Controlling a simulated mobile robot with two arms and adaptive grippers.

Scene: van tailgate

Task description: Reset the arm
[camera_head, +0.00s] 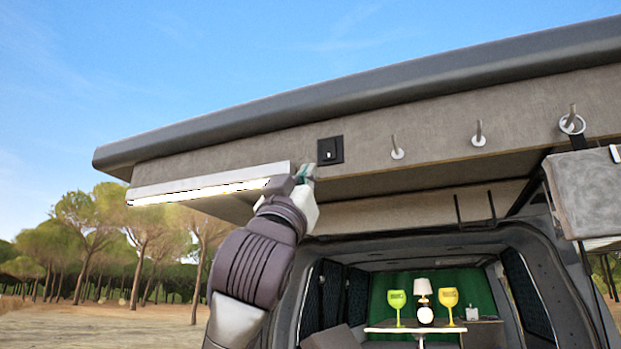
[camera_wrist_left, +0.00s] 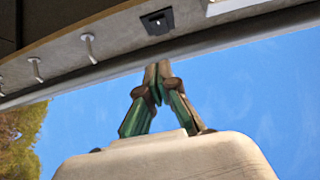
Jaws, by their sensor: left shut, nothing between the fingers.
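My left arm rises from the bottom of the head view. Its gripper (camera_head: 304,173) is up by the raised tailgate (camera_head: 365,150), just below and left of a small black switch plate (camera_head: 330,150). In the left wrist view the gripper (camera_wrist_left: 156,72) has its fingertips together with nothing between them, and the switch plate (camera_wrist_left: 157,21) lies beyond the tips. I cannot tell whether the fingers touch the tailgate. My right gripper is not in view.
A lit light bar (camera_head: 200,186) runs along the tailgate left of my gripper. Several hooks (camera_head: 478,134) stick out on the right, and a grey bag (camera_head: 588,192) hangs there. The van's interior holds a small table (camera_head: 415,328) with two glasses and a lamp. Open sky is left.

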